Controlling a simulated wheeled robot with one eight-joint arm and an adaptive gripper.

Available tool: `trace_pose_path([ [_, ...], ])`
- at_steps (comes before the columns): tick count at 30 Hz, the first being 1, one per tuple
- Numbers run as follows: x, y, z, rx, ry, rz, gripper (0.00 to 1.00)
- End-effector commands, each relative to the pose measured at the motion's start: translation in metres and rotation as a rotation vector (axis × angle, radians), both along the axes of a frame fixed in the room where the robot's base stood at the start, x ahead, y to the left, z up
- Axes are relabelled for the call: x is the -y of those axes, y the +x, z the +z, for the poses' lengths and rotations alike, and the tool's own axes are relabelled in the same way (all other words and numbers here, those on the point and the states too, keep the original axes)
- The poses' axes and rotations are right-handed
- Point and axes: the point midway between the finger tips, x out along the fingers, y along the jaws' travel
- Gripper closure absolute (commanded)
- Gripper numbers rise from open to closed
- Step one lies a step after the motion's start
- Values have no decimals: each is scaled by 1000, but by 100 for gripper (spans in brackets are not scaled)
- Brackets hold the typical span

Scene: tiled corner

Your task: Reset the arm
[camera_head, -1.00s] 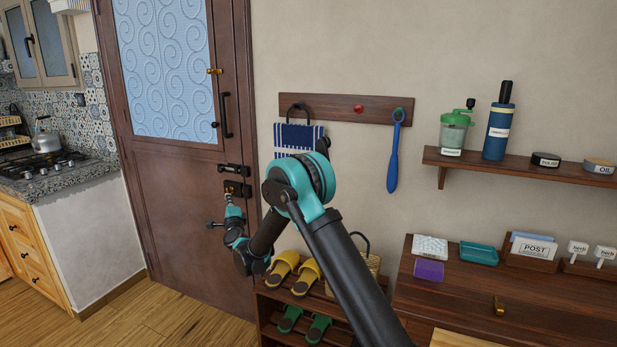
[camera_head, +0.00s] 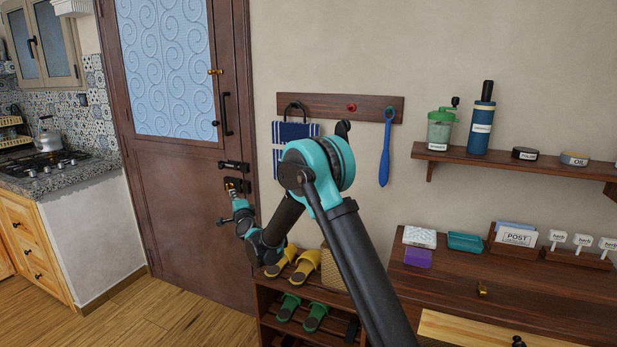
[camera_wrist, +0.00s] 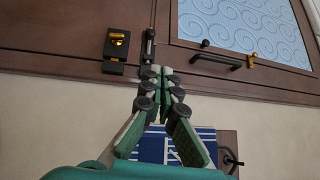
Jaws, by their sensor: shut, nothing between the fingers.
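My arm reaches from the bottom of the head view up to a teal elbow and down to the left. My gripper (camera_head: 231,190) is small there, in front of the brown door (camera_head: 180,215), overlapping the lower latch plate (camera_head: 240,186). In the wrist view my gripper (camera_wrist: 161,74) has its green and grey fingers together, with nothing between them. Whether the tips touch anything cannot be told.
A blue striped towel (camera_head: 283,135) and blue shoehorn (camera_head: 386,155) hang on a wall rack (camera_head: 330,105). A shoe rack (camera_head: 268,300) with slippers stands below. A dresser (camera_head: 450,280) and wall shelf (camera_head: 520,161) are at right. Floor (camera_head: 150,315) before the door is clear.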

Motion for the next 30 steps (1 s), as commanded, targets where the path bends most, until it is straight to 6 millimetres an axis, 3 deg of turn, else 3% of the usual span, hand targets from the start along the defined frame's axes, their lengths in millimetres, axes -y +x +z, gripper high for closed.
trace_pose_path([
  [8,57,-20,20,3,-233,47,100],
  [14,127,-60,20,-24,-515,106,100],
  [23,247,-156,-16,-136,-933,206,100],
  [30,345,-261,-65,-295,-1231,307,100],
])
